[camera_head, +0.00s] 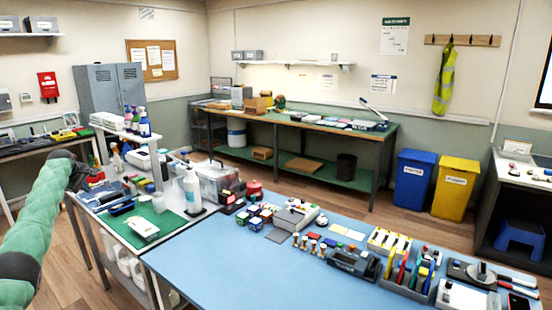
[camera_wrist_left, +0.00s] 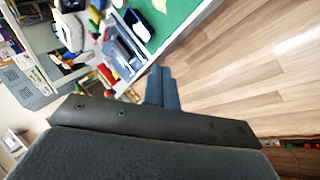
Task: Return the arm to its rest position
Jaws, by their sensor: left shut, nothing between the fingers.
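My left arm comes in from the left in the head view, wrapped in a green sleeve. Its dark gripper (camera_head: 82,175) is over the left edge of the side bench, near the bench's outer corner. In the left wrist view the gripper's fingers (camera_wrist_left: 163,88) show as a narrow dark blue pair, shut with nothing between them. They point toward the bench edge and the wooden floor. The green mat (camera_head: 165,226) lies on the side bench to the right of the gripper, apart from it. My right gripper is not in view.
A blue-topped table (camera_head: 230,262) holds small boxes, tools and trays. A pump bottle (camera_head: 193,188) stands on the side bench. A blue bin (camera_head: 413,178) and a yellow bin (camera_head: 455,187) stand at the back right. Open wooden floor (camera_wrist_left: 235,75) lies beside the bench.

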